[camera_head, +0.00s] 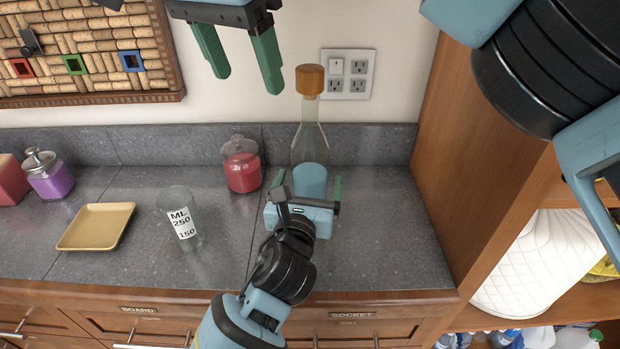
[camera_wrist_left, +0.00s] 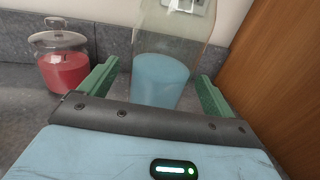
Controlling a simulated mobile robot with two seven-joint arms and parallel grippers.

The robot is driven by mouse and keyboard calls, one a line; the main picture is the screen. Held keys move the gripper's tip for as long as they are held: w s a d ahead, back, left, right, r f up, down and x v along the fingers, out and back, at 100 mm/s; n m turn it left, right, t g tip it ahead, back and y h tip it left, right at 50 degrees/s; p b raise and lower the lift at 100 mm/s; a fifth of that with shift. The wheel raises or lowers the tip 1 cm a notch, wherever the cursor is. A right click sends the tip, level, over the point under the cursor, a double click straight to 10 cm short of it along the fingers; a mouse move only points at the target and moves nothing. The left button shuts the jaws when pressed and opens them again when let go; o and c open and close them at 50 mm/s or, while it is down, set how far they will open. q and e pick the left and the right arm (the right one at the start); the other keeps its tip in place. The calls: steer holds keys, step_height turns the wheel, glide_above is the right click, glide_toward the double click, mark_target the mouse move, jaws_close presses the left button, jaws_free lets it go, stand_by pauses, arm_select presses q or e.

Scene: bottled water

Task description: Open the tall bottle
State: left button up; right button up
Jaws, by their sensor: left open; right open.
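The tall bottle (camera_head: 310,142) is clear glass with pale blue liquid in its lower part and a brown-orange cap (camera_head: 310,80) on top. It stands upright at the back right of the grey counter. My left gripper (camera_head: 309,181) is open low in front of it, its green fingers to either side of the bottle's lower body in the picture. In the left wrist view the bottle (camera_wrist_left: 162,78) shows between the open fingers (camera_wrist_left: 157,84), with no clear contact. My right gripper (camera_head: 248,82) is open and empty, pointing down, up and left of the cap.
A jar of red liquid (camera_head: 242,168) stands left of the bottle. A labelled glass (camera_head: 178,212), a yellow tray (camera_head: 98,227) and a purple jar (camera_head: 50,177) are further left. A wooden cabinet side (camera_head: 448,150) bounds the right; a wall socket plate (camera_head: 347,74) is behind.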

arm_select(q)
steer(key=shift+w+d, duration=0.1)
steer(key=shift+w, duration=0.6)
